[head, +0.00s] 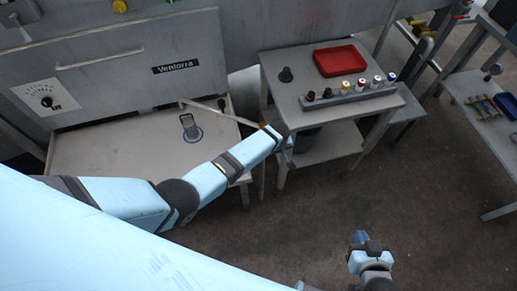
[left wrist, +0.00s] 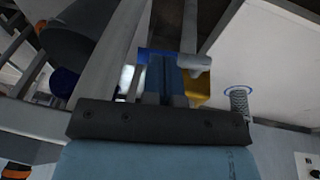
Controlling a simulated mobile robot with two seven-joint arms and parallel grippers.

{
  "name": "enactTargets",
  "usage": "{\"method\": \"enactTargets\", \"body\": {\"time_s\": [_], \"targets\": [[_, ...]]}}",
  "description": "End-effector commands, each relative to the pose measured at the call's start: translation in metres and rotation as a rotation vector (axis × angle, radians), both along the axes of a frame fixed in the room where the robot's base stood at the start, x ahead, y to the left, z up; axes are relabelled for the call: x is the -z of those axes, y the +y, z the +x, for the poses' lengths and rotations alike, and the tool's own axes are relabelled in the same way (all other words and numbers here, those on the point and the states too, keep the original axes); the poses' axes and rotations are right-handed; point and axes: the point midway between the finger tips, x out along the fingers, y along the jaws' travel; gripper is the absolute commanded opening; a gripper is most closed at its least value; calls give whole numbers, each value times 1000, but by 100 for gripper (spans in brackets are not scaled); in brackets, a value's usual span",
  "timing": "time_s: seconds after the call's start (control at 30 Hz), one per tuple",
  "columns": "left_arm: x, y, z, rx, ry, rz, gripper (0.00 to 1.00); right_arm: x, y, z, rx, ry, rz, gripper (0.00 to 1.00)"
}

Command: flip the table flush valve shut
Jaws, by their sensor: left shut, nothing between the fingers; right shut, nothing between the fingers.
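A yellow part (head: 262,124), which looks like the flush valve's handle, shows at the right edge of the metal table, at the end of a thin pipe (head: 215,113). In the left wrist view the yellow part (left wrist: 197,88) is right behind and beside my left gripper (left wrist: 165,80), whose blue fingers are shut and empty. I cannot tell whether they touch it. In the head view my left arm reaches to the table's right edge and its fingers are hidden. My right gripper (head: 360,239) is shut and empty over the floor, far from the valve.
The metal table (head: 110,150) bears a grey upright piece (head: 189,126) on a blue ring. A grey cart (head: 300,95) stands close right of my left arm, with a red tray (head: 340,60) and a rack (head: 350,97) of several capped cylinders. Floor at front right is clear.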

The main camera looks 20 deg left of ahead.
Motion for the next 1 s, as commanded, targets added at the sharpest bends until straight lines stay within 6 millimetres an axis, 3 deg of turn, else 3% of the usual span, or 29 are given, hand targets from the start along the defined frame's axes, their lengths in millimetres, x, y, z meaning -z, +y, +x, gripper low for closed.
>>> {"method": "enactTargets", "body": {"time_s": [1.0], "targets": [[8, -5, 3, 0, 22, 31, 0, 4, 0, 0, -1, 1, -1, 0]]}}
